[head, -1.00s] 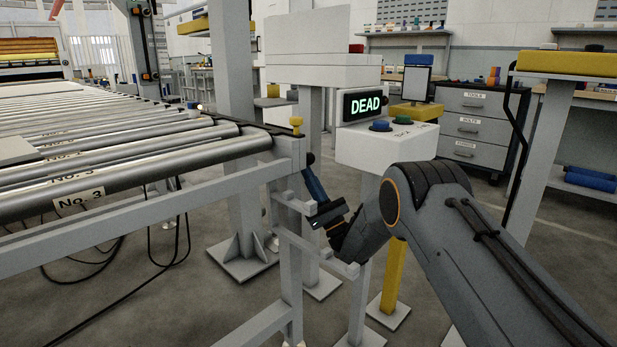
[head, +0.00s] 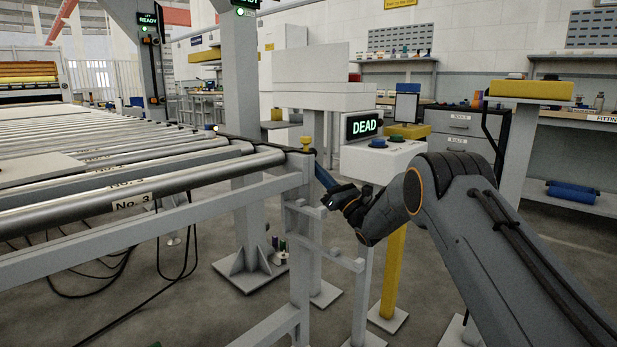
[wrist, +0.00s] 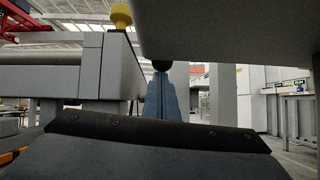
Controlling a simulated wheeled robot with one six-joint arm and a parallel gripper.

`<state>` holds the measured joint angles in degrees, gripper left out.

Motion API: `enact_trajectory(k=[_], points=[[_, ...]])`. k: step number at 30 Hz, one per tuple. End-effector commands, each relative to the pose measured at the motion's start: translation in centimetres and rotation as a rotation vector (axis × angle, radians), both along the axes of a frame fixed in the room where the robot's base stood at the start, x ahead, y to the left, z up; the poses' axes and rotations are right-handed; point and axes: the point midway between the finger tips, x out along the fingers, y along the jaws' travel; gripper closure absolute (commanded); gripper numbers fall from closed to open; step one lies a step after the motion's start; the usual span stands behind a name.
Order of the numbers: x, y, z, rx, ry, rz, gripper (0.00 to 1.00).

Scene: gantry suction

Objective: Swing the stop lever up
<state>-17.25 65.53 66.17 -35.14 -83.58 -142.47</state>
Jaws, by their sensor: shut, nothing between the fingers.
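The stop lever shows as a round black knob (wrist: 161,66) in the wrist view, straight ahead of my fingertips at the conveyor's end post. I cannot make out the lever's arm; in the head view I cannot make out the knob clearly. My gripper (head: 318,165) has blue fingers, shut together and empty, pointing up and left beside the post top. In the wrist view my gripper (wrist: 161,78) has its tips just below the knob, touching or nearly touching it.
A yellow knob (head: 306,142) tops the end post (head: 298,185). The roller conveyor (head: 130,180) fills the left.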

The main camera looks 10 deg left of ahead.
Motion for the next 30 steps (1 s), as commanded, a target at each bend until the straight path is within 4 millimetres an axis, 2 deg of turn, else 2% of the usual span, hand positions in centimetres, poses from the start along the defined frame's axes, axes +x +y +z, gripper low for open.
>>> enact_trajectory(k=[6, 20, 23, 29, 30], points=[[0.0, 0.1, 0.6, 0.002, -0.001, 0.000, 1.00], [-0.2, 0.6, 0.4, 0.001, 0.000, 0.005, 1.00], [-0.2, 0.6, -0.4, 0.000, 0.001, 0.005, 1.00], [-0.3, 0.7, -4.1, 0.000, 0.004, 0.005, 1.00], [-0.7, -0.2, -4.0, 0.000, 0.004, 0.001, 1.00]])
